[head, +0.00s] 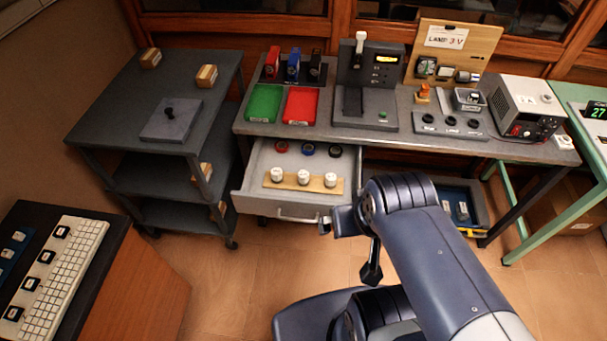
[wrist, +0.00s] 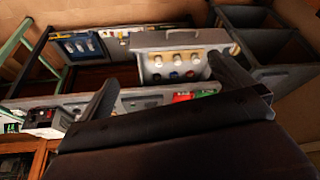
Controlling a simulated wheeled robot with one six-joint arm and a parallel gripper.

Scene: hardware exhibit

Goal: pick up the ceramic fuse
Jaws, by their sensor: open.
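Several white, rounded pieces that look ceramic sit in the open drawer (head: 240,201); which one is the ceramic fuse I cannot tell for sure. Three stand in a row in a wooden strip (head: 259,182): left (head: 277,174), middle (head: 303,177) and right (head: 330,180). In the wrist view the drawer (wrist: 150,42) appears turned over, with the row of pieces (wrist: 175,57) near its front. My gripper (head: 348,250) is open and empty, in front of the drawer's right front corner and apart from the pieces. Its two fingers (wrist: 163,72) spread wide in the wrist view.
Behind the pieces lie black, blue and red rings (head: 308,149). The bench top (head: 420,150) overhangs the drawer's back. A blue tray (head: 474,191) with small pale parts sits on the right. A grey cart (head: 105,110) stands left. Floor (head: 240,270) before the drawer is clear.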

